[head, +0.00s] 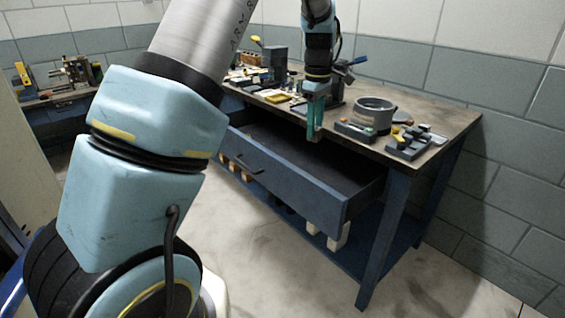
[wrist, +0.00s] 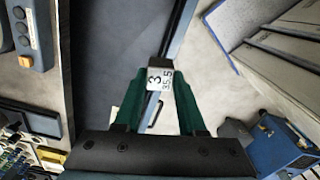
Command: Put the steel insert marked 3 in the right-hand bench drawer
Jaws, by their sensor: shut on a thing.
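My gripper (wrist: 158,95) has green fingers and is shut on a small steel insert (wrist: 159,78) marked "3" and "35.5" in the wrist view. In the head view my gripper (head: 315,117) points down at the bench's front side, above the open drawer. The insert cannot be made out clearly there. The blue bench drawer (head: 290,188) is pulled out, and the part of its dark floor that shows looks empty. The drawer's interior (wrist: 115,50) also shows in the wrist view, to the left of the insert. The insert appears near the drawer's front wall (wrist: 178,35).
The bench top (head: 440,112) holds a round metal ring (head: 373,112), a dark block with small parts (head: 415,142) and several tools. White and orange blocks stand on the lower shelf. Another bench (head: 65,97) stands at the far left. The floor before the drawer is clear.

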